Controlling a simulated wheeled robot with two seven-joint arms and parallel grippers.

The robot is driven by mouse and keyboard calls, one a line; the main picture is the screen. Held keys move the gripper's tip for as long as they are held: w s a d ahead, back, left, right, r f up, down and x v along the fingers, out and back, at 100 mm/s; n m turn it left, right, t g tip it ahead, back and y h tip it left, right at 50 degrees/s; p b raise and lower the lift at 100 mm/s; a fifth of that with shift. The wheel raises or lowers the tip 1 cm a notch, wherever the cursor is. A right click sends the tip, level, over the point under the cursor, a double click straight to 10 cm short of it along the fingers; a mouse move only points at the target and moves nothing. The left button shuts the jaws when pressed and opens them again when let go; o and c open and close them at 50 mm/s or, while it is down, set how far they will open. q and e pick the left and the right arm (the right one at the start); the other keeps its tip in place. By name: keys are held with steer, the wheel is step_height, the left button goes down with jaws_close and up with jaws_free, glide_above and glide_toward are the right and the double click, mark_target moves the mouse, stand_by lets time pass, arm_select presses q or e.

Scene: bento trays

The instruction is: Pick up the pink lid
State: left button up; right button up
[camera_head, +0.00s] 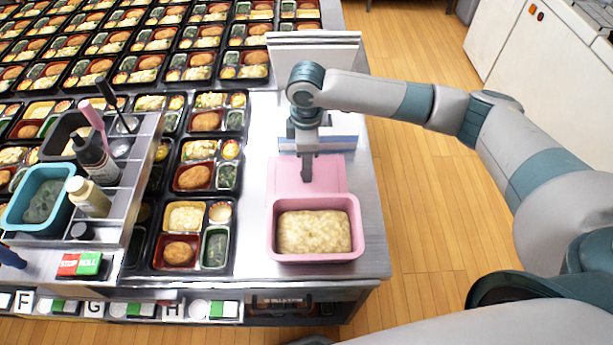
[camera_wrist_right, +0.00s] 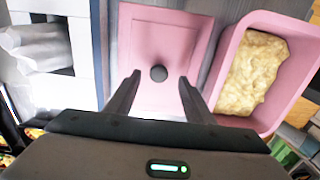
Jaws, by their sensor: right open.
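The pink lid (camera_head: 335,172) lies flat on the steel table, directly behind the pink container (camera_head: 319,256) of pale, lumpy food. The lid also shows in the right wrist view (camera_wrist_right: 160,30), with a dark round knob (camera_wrist_right: 158,73) at its middle. My right gripper (camera_head: 307,180) points down over the lid and partly covers it in the head view. In the right wrist view its two fingers (camera_wrist_right: 160,88) are apart, one on each side of the knob, with nothing held. I cannot tell the exact height of the fingertips. My left gripper is not in view.
Filled bento trays (camera_head: 195,178) stand in rows to the left. A grey rack (camera_head: 140,165) with bottles, a teal tub (camera_head: 40,200) and tools stands at the far left. A white paper-like stack (camera_head: 315,55) is behind the lid. The table's right edge is close to the lid.

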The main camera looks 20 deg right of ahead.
steer(key=shift+w+f+p, duration=0.1)
steer(key=shift+f+p, duration=0.25)
steer(key=shift+f, duration=1.2)
jaws_close()
